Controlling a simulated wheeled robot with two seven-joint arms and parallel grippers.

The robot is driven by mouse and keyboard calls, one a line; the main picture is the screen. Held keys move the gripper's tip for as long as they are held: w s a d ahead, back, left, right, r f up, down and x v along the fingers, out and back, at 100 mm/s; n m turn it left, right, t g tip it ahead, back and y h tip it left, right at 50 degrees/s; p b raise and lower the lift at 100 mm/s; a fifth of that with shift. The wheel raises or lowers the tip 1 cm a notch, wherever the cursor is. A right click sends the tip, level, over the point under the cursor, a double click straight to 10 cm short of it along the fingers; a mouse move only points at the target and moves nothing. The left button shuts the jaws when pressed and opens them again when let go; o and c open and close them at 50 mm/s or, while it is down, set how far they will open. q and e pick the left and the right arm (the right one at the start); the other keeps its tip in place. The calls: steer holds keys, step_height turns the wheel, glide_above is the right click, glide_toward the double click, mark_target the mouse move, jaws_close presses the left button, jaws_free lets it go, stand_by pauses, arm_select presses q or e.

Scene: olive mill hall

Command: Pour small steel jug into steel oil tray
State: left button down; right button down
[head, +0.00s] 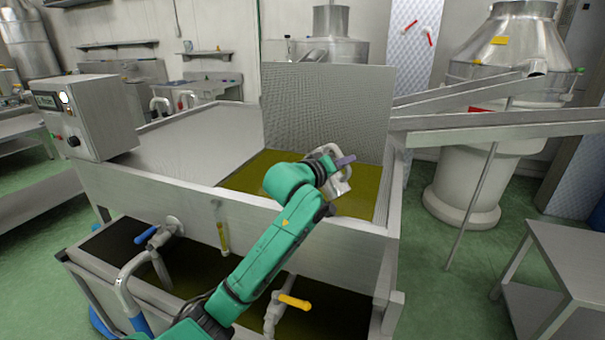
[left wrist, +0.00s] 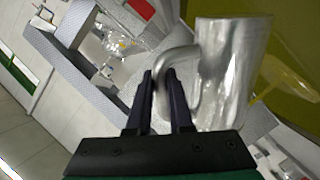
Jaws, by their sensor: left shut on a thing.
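The small steel jug (left wrist: 232,65) is close in the left wrist view, with its handle between the fingers of my left gripper (left wrist: 162,78). In the head view my left gripper (head: 342,163) holds the jug (head: 338,184) over the greenish-yellow oil in the large steel oil tray (head: 175,182), inside its front wall. The gripper is shut on the handle. In the head view the gripper partly hides the jug, and its contents do not show. A yellowish cup-like shape shows beside the jug in the wrist view; I cannot tell if it is a reflection or oil. My right gripper is not in view.
An upright mesh panel (head: 328,110) stands behind the jug. A control box (head: 85,115) sits at the tray's left corner. Blue-handled and yellow-handled taps (head: 293,301) are on the front. Metal chutes (head: 490,125) run in from the right, and a small table (head: 575,255) stands there.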

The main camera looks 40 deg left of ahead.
mark_target(338, 149)
arm_select(q)
steer(key=shift+a+r+n, duration=0.1)
steer(key=shift+r+n, duration=0.2)
steer(key=shift+r, duration=0.25)
steer(key=shift+w+a+r+n+h+p, duration=0.15)
steer(key=shift+a+r+n+p, duration=0.15)
steer(key=shift+r+n+p, duration=0.2)
steer(key=shift+s+a+r+n+h+p, duration=0.15)
steer(key=shift+a+r+n+p, duration=0.1)
steer(key=shift+r+n+p, duration=0.25)
stand_by(0.9)
steer(key=shift+w+a+r+n+h+p, duration=0.15)
steer(key=shift+a+r+n+p, duration=0.15)
steer(key=shift+r, duration=0.15)
steer(key=shift+a+r+n+h+p, duration=0.15)
steer(key=shift+a+r+n, duration=0.15)
steer(key=shift+r, duration=0.1)
stand_by(1.3)
steer(key=shift+w+a+r+n+g+p, duration=0.15)
steer(key=shift+a+r+n+p, duration=0.25)
steer(key=shift+a+p, duration=0.5)
steer(key=shift+w+a+r+n+g+p, duration=0.15)
steer(key=shift+a+r+n+p, duration=0.3)
steer(key=shift+p, duration=0.7)
steer(key=shift+a+r+n+h+p, duration=0.2)
steer(key=shift+a+n+h+p, duration=0.15)
steer(key=shift+p, duration=0.45)
